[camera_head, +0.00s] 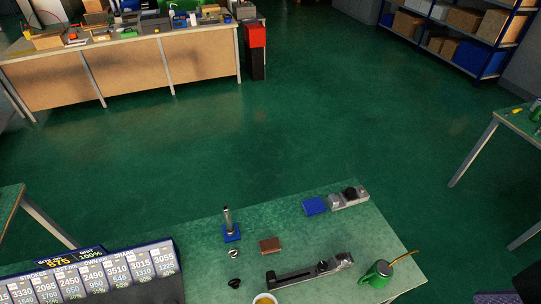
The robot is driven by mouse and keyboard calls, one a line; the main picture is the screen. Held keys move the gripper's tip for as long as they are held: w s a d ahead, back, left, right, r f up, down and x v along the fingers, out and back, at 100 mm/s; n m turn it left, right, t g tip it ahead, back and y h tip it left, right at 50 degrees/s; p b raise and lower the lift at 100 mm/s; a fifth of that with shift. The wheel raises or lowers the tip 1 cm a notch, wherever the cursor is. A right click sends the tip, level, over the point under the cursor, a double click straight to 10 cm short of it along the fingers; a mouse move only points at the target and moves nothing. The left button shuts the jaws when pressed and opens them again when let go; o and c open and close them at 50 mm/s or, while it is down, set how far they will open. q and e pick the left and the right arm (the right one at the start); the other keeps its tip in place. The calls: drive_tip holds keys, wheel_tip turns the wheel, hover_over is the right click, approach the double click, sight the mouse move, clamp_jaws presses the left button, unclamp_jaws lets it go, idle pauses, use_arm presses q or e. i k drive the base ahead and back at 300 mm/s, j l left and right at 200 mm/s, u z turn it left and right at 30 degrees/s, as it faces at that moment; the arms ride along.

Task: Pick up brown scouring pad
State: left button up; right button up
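The brown scouring pad (270,245) is a small rectangular block lying flat on the green bench top (330,230), near the middle of the bench. No gripper or arm of mine shows in the head view. Nothing touches the pad, and its top is fully visible.
Around the pad are a blue-based post (231,232), a metal ring (234,254), a blue pad (314,206), a grey device (349,198), a long dark tool (310,270), a green can (377,273) and a cup (264,299). A display board (90,275) stands left. Green floor lies open beyond.

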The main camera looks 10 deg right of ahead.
sight(272, 245)
drive_tip(key=z, duration=0.3)
drive_tip(key=i+j, duration=0.3)
drive_tip(key=i, duration=0.15)
drive_tip(key=i+j+z, duration=0.1)
drive_tip(key=i+j, duration=0.25)
drive_tip(key=i, duration=0.15)
